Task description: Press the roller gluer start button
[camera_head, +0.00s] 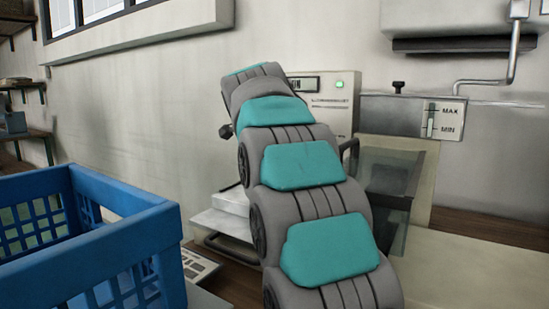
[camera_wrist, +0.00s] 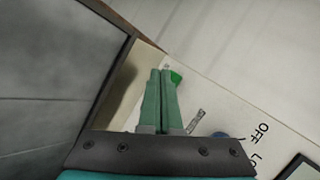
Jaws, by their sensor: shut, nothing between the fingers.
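The roller gluer (camera_head: 370,110) appears to be the pale machine behind my arm in the head view. A lit green spot (camera_head: 339,84) shows at the upper right of its front panel; my arm hides much of that panel. In the wrist view my gripper (camera_wrist: 161,72) is shut and empty, its two green fingers side by side. A green button-like part (camera_wrist: 176,77) sits on a pale panel right by the fingertips, partly behind them. I cannot tell whether they touch. A blue round part (camera_wrist: 220,135) and the lettering "OFF" are further along that panel.
A blue crate (camera_head: 150,235) stands at the lower left. A tank with a MAX/MIN gauge (camera_head: 431,120) and a clear guard (camera_head: 390,170) are right of my arm. A dark surface (camera_wrist: 50,75) fills the left of the wrist view.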

